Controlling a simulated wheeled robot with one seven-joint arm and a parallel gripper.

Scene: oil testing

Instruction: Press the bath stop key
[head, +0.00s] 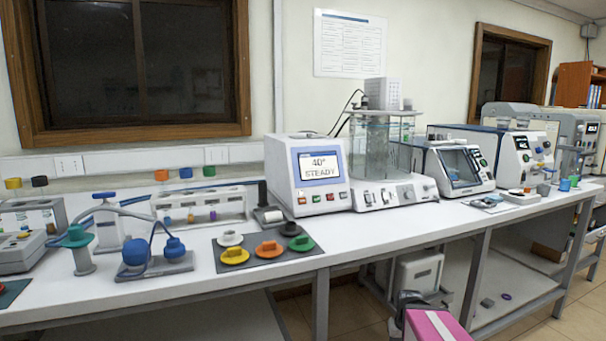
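The bath controller (307,150) is a white box on the bench, left of the glass bath. Its screen (319,165) reads "40°" and "STEADY". The clear glass bath (372,145) stands on a white base (395,194) with knobs.
A dark mat (240,262) with yellow, orange, green, white and black caps lies left of the controller. The bench front edge (300,268) is clear before the keys. A pink-topped shape (435,326) shows low in front.

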